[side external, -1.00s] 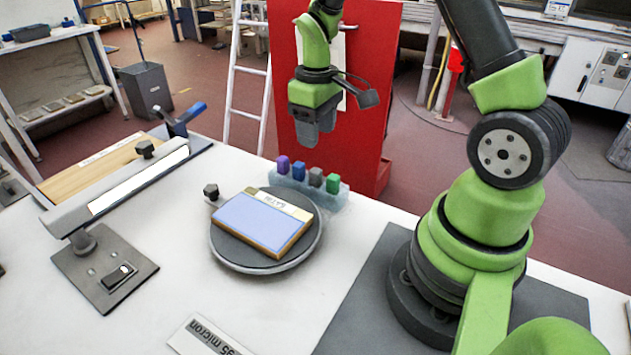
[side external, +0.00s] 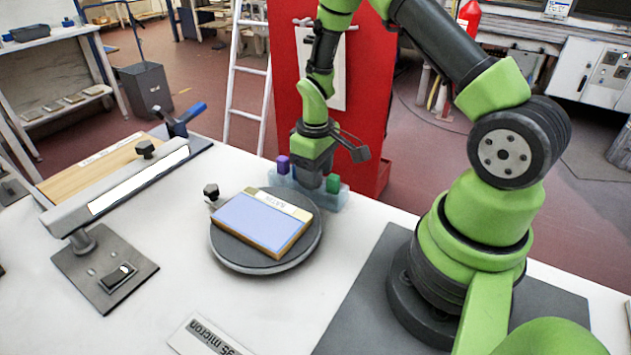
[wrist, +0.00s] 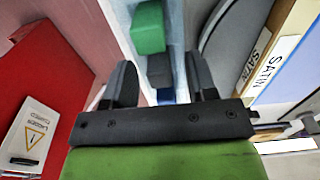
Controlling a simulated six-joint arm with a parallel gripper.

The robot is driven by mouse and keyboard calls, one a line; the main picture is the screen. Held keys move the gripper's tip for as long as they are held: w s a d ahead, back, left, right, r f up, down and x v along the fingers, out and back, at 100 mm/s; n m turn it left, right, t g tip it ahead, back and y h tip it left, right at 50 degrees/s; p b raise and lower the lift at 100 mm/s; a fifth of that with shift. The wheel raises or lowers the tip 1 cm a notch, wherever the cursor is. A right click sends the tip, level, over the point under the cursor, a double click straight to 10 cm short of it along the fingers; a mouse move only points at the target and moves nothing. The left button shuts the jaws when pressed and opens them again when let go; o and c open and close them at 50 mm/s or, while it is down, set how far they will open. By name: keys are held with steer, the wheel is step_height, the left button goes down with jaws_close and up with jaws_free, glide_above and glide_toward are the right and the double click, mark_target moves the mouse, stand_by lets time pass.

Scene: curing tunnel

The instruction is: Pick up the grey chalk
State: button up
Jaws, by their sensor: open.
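The grey chalk (wrist: 159,69) shows in the wrist view between my two fingers, with the green chalk (wrist: 148,28) above it and the blue chalk (wrist: 166,96) partly hidden below. My gripper (wrist: 158,64) is open, with one finger on each side of the grey chalk; I cannot tell whether they touch it. In the side view my gripper (side external: 310,180) is down at the chalk row and hides the grey and blue chalks. The purple chalk (side external: 282,164) and green chalk (side external: 333,183) show on either side of it. The chalks stand in a translucent pale-blue holder (side external: 339,200).
A dark round turntable (side external: 232,249) bearing a blue-faced wooden block (side external: 250,222) stands in front of the holder. A long clamp-like fixture (side external: 130,190) is at left. A red panel (side external: 371,110) rises behind the table. The white table's front is mostly clear.

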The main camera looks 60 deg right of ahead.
jaws_close()
